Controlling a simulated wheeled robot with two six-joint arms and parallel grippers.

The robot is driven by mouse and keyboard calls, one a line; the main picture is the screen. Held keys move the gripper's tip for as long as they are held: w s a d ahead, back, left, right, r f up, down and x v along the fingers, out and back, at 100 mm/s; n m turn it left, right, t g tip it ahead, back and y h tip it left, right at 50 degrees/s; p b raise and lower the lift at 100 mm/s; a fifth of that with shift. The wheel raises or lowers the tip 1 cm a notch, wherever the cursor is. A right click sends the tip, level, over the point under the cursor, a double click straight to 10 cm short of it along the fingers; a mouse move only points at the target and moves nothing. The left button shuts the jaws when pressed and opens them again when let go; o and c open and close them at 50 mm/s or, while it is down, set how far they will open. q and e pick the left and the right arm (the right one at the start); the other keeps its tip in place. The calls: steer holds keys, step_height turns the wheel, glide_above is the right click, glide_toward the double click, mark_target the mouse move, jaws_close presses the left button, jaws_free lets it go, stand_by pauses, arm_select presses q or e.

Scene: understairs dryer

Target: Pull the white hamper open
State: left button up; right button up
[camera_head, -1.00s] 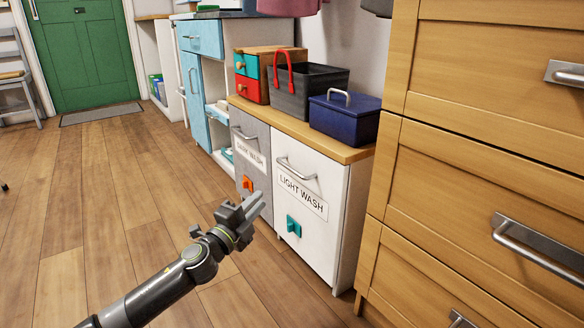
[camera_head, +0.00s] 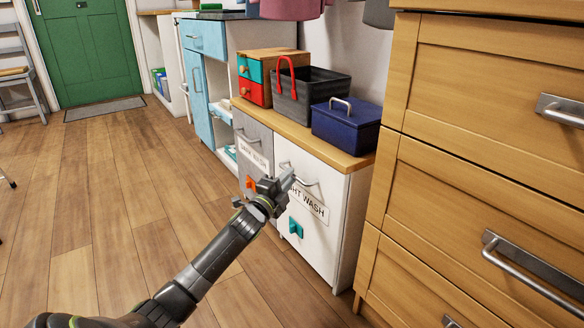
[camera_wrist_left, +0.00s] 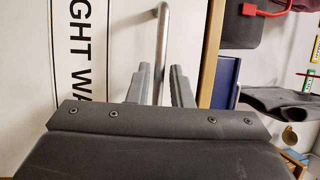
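The white hamper (camera_head: 322,247) has a "LIGHT WASH" label, a teal knob-like piece and a metal bar handle (camera_head: 308,184) near its top. Its front looks closed and flush. My left gripper (camera_head: 286,179) is at the handle and covers part of it and of the label. In the left wrist view the gripper's fingers (camera_wrist_left: 159,85) are apart, with the handle (camera_wrist_left: 162,35) running down between them. I cannot tell whether they touch it. The white front (camera_wrist_left: 110,50) lies to the left there. My right gripper is not in view.
A grey "DARK WASH" hamper (camera_head: 253,135) is beside the white one. A dark basket (camera_head: 310,93) and a blue box (camera_head: 346,125) stand on the wooden top. Wooden drawers (camera_head: 480,150) stand close on the right. The floor (camera_head: 120,200) at left is clear.

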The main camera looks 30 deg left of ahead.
arm_select(q)
steer(key=shift+w+r+p, duration=0.2)
steer(key=shift+w+p, duration=0.55)
steer(key=shift+w, duration=0.4)
jaws_close()
